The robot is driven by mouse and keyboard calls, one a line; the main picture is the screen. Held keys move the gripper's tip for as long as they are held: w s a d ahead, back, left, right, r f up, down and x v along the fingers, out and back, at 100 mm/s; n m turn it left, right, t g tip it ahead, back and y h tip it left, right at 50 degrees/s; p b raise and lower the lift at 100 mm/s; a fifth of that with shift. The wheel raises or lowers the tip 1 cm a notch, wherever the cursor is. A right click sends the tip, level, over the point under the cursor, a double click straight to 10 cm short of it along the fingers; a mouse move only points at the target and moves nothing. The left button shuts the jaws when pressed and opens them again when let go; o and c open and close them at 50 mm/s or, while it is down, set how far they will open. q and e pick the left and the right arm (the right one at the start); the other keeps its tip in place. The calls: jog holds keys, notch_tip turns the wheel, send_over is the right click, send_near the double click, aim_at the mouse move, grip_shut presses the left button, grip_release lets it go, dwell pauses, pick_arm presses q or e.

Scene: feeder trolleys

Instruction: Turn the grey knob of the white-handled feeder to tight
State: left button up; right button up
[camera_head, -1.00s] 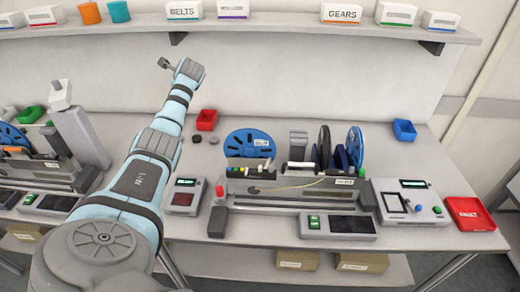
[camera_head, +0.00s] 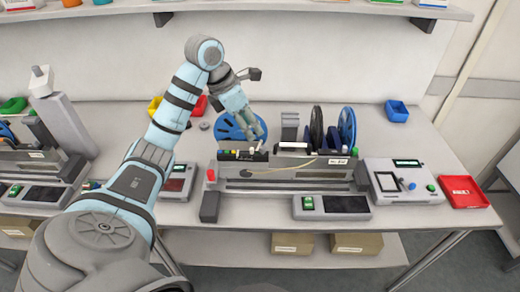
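The middle feeder trolley (camera_head: 285,187) stands on the bench. A dark feeder with small coloured parts (camera_head: 232,154) sits at its left, and pale handle-like parts (camera_head: 266,148) lie along its top. I cannot tell which feeder has the white handle, and no grey knob can be made out. My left gripper (camera_head: 254,132) points down just above the trolley's left part, in front of the blue reel (camera_head: 226,128). Its fingers are too small to tell open from shut. My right gripper is not in view.
A black reel (camera_head: 317,128) and another blue reel (camera_head: 347,128) stand at the trolley's right. A grey control box (camera_head: 402,181), red tray (camera_head: 463,192) and blue bin (camera_head: 396,111) are further right. A second trolley (camera_head: 30,165) is at left. A shelf (camera_head: 300,12) runs above.

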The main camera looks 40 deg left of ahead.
aim_at(262, 147)
pick_arm(q)
jog(key=x, duration=0.9)
jog(key=shift+w+f+b, duration=0.1)
jog(key=shift+f+b, duration=0.2)
jog(key=shift+b, duration=0.1)
grip_shut()
